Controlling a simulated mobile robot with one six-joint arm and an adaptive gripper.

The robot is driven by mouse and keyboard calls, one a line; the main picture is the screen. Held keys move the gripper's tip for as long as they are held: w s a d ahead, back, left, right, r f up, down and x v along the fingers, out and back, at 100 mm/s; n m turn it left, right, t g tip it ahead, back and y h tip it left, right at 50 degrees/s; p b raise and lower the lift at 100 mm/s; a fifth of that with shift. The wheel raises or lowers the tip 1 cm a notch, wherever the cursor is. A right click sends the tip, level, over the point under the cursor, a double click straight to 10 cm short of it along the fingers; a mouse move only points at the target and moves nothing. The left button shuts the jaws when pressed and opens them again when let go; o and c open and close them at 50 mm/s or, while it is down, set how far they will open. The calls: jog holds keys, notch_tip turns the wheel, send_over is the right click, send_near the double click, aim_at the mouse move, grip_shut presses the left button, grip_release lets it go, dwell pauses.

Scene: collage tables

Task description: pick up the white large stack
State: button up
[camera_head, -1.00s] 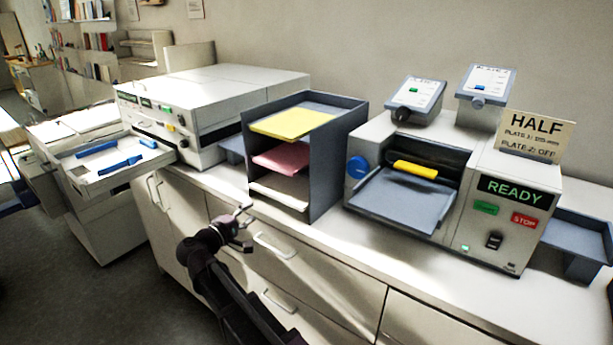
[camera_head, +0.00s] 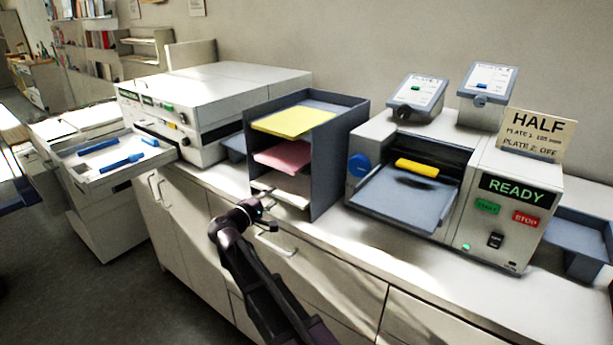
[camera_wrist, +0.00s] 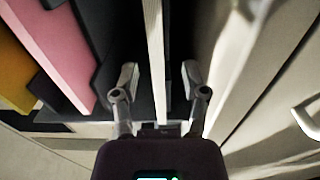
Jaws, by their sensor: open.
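The white large stack (camera_head: 292,190) lies on the lowest shelf of the grey paper rack, below the pink and yellow stacks. My gripper (camera_head: 268,205) is at the front of that shelf and covers part of the stack's left front. In the wrist view, the stack's white edge (camera_wrist: 154,50) runs as a narrow strip between the two fingers of my open gripper (camera_wrist: 159,80). Dark gaps show between the strip and each finger.
A pink stack (camera_head: 283,157) and a yellow stack (camera_head: 293,121) lie on the shelves above. The rack's side wall (camera_head: 338,160) stands right of the stack. Cabinet drawers (camera_head: 310,280) are below my gripper. A machine (camera_head: 510,200) stands to the right.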

aim_at(283, 187)
dwell(0.3)
jog(key=shift+x, duration=2.65)
jog(key=shift+s+d+r, duration=0.1)
jog(key=shift+d, duration=0.05)
grip_shut()
